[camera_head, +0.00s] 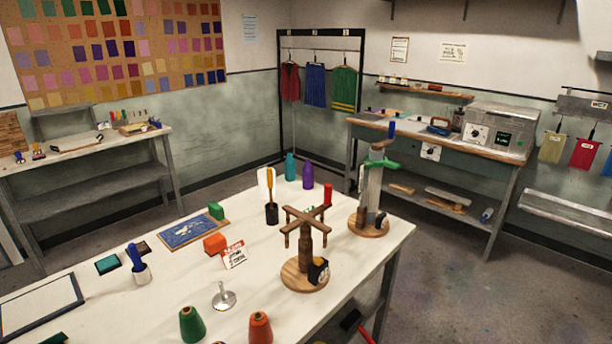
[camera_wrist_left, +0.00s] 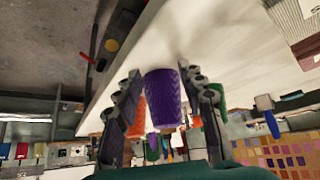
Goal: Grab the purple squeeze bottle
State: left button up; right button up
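The purple squeeze bottle (camera_head: 308,174) stands upright at the far edge of the white table, just right of a teal bottle (camera_head: 291,167). Neither gripper shows in the head view. In the left wrist view, which is upside down, my left gripper (camera_wrist_left: 163,90) has its two fingers apart. A purple, textured, tapered thing (camera_wrist_left: 163,97) shows between them, with narrow gaps on both sides; it looks like a yarn cone, not the bottle. I cannot tell how far it is from the fingertips. A small purple patch (camera_wrist_left: 177,140) behind it may be the bottle.
A green cone (camera_head: 192,325) and an orange cone (camera_head: 260,328) stand at the table's near edge. A wooden cross-armed stand (camera_head: 306,250), a skein-winder-like post (camera_head: 372,190), a dark cup with a yellow-handled tool (camera_head: 271,212) and a red bottle (camera_head: 327,195) stand between there and the bottle.

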aim_at(307, 170)
jog(key=l, duration=0.65)
jog(key=i+l+u, duration=0.15)
jog(key=l+u, duration=0.25)
jog(key=i+l+u, duration=0.1)
jog(key=u, duration=0.25)
jog(key=l+u, duration=0.4)
jog(key=i+l, duration=0.05)
